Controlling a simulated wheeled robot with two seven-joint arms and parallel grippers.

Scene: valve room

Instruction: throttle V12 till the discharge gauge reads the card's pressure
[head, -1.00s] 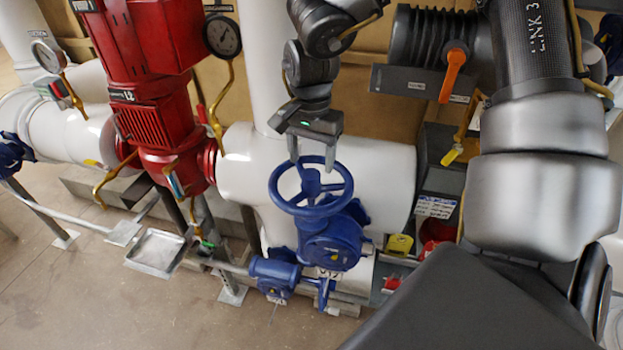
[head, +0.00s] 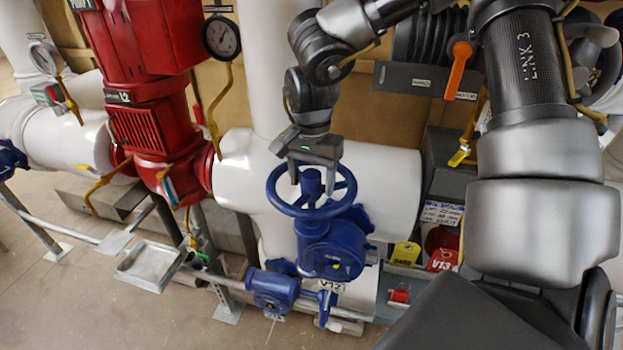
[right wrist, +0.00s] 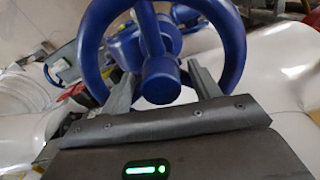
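The blue handwheel (head: 348,183) of the valve tagged V12 (head: 332,286) stands in front of the white pipe. My right gripper (head: 312,178) is over it, with its two fingers apart and pointing down into the ring, one on each side of the hub. The right wrist view shows the wheel (right wrist: 233,45) and the open fingers of the gripper (right wrist: 163,85) beside the hub, with no clear grip. A round black gauge (head: 221,37) stands beside the red pump; its reading is too small to tell. A white handwritten card (head: 440,214) is at the right, unreadable. My left gripper is out of view.
The red pump (head: 160,120) stands left of the wheel. Another gauge (head: 46,58) is at far left. A metal tray (head: 150,266) sits low left.

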